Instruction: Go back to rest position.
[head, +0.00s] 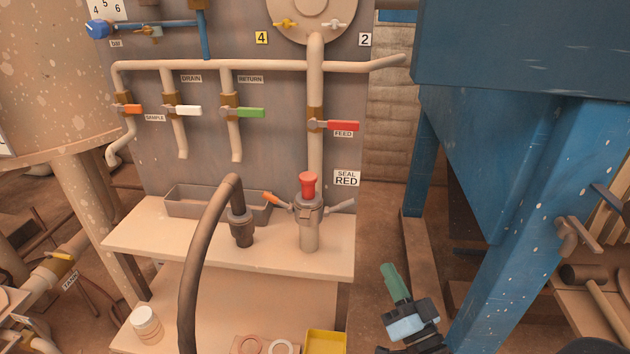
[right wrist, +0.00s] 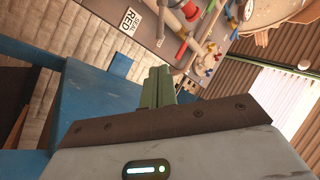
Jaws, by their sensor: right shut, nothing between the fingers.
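My right gripper (head: 392,272) shows at the lower right of the head view, with its green fingers pointing up. It is shut and empty, over the floor between the pale bench (head: 280,262) and the blue steel frame (head: 497,245). In the right wrist view the green fingers (right wrist: 157,86) lie together with nothing between them. They touch nothing that I can see. My left gripper is in neither view.
The bench carries a pipe fitting with a red cap (head: 308,187), a dark hose (head: 195,250) and a shallow tray (head: 185,203). A yellow container (head: 326,342) and a white jar (head: 146,324) are lower down. Valve pipes with coloured handles (head: 341,126) line the panel behind.

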